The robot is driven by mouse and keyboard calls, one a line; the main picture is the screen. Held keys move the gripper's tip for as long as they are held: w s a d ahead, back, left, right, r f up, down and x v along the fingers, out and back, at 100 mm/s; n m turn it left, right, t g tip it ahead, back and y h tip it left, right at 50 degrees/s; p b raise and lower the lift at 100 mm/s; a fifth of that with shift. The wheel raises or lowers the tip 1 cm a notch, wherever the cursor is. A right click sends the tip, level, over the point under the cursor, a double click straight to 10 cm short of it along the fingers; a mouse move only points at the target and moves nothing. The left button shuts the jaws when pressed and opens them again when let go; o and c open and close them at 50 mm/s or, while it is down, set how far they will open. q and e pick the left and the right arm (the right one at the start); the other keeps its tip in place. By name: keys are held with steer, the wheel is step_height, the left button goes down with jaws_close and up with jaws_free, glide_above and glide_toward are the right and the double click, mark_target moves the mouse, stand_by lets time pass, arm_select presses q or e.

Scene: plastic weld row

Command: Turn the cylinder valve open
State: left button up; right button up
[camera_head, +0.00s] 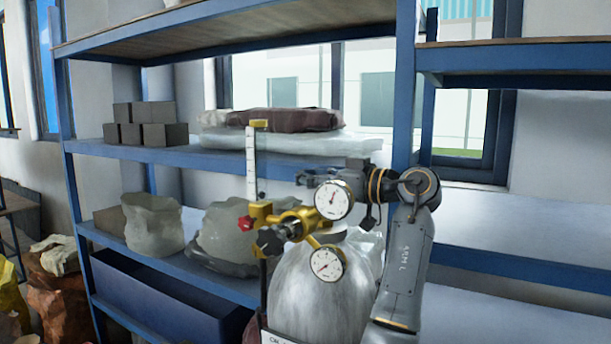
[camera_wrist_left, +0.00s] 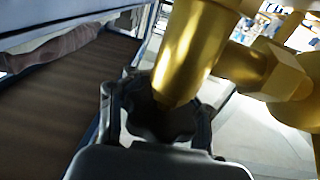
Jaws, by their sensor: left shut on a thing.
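The pale grey gas cylinder (camera_head: 315,295) stands upright in front of the shelving. A brass regulator (camera_head: 305,218) with two round white gauges sits at its top, with a black knob (camera_head: 270,241) at its front. My left gripper (camera_head: 308,179) reaches in behind the upper gauge (camera_head: 333,199), which partly hides it in the head view. In the left wrist view, the left gripper (camera_wrist_left: 160,115) is shut on a dark lobed valve handwheel (camera_wrist_left: 165,123) at the end of a brass stem (camera_wrist_left: 188,55). The right gripper is not in view.
A clear flow tube (camera_head: 251,165) rises from the regulator's left side. Blue shelving (camera_head: 200,157) behind holds grey blocks (camera_head: 165,134), wrapped bundles and bags (camera_head: 153,223). The shelf at right (camera_head: 520,236) is bare. Sacks (camera_head: 60,280) stand at lower left.

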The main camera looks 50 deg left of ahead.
arm_select(q)
steer(key=n+g, duration=0.1)
steer(key=n+g+h, duration=0.1)
steer(key=g, duration=0.1)
steer(key=shift+s+d+p, duration=0.15)
steer(key=shift+s+p, duration=0.15)
steer(key=shift+p, duration=0.1)
steer(key=shift+s+d+n+g+h+p, duration=0.2)
steer(key=shift+n+g+h+p, duration=0.15)
steer(key=shift+n+g, duration=0.3)
steer(key=shift+s+d+n+g+h+p, duration=0.1)
steer(key=shift+s+n+g+h+p, duration=0.1)
steer(key=shift+n+g+h, duration=0.45)
steer(key=shift+g, duration=0.3)
steer(key=shift+c, duration=0.2)
steer(key=o, duration=1)
steer(key=shift+c, duration=0.2)
steer(key=shift+o, duration=1)
steer(key=shift+w+d, duration=0.15)
steer(key=shift+w, duration=0.05)
steer(key=shift+s, duration=0.1)
steer(key=shift+v, duration=3.7)
steer(key=shift+f, duration=0.1)
